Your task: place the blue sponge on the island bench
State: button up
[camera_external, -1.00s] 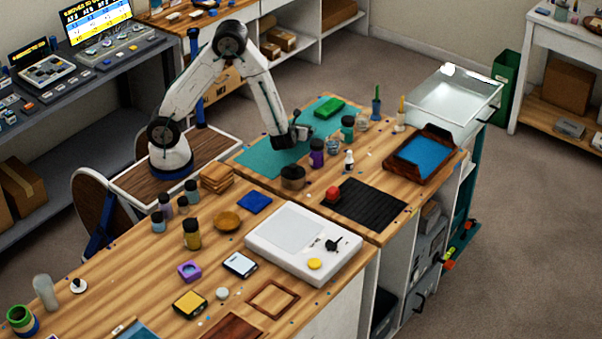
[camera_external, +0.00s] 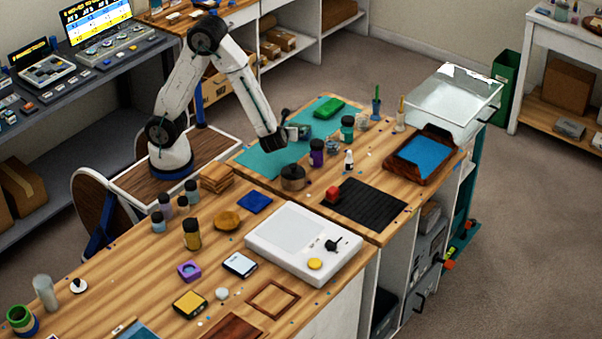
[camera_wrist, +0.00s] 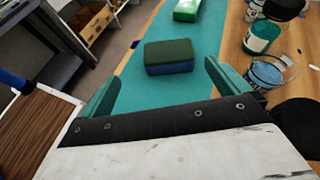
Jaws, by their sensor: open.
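In the wrist view, the blue sponge (camera_wrist: 168,66) lies flat on a teal mat (camera_wrist: 140,92). Its upper layer is dark green and its lower layer is blue. My gripper (camera_wrist: 161,76) is open, with its two teal fingers apart and nothing between them. The sponge lies just beyond the fingertips, between their lines. In the external view, my gripper (camera_external: 291,132) is above the teal mat (camera_external: 262,161) on the far bench. I cannot make out the sponge there; the gripper seems to hide it.
A bright green block (camera_external: 329,107) lies farther along the mat. Jars, including a purple one (camera_external: 317,153), and a dark round pot (camera_external: 292,177) stand beside the mat. A blue flat square (camera_external: 254,201) and a white device (camera_external: 303,244) occupy the nearer bench.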

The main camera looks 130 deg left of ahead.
jog(key=s+d+r+n+t+h, duration=0.2)
jog(key=s+d+r+n+h, duration=0.2)
jog(key=d, duration=0.7)
jog(key=s+d+r+n+t+h, duration=0.2)
jog(key=s+d+r+n+h, duration=0.2)
jog(key=d, duration=0.7)
jog(key=s+d+r+n+t+h, duration=0.2)
jog(key=s+d+r+n+h, duration=0.1)
jog(key=d+r, duration=0.4)
jog(key=d+n+h, duration=0.1)
jog(key=d, duration=0.2)
jog(key=shift+s+d+t, duration=0.4)
jog(key=shift+r, duration=0.1)
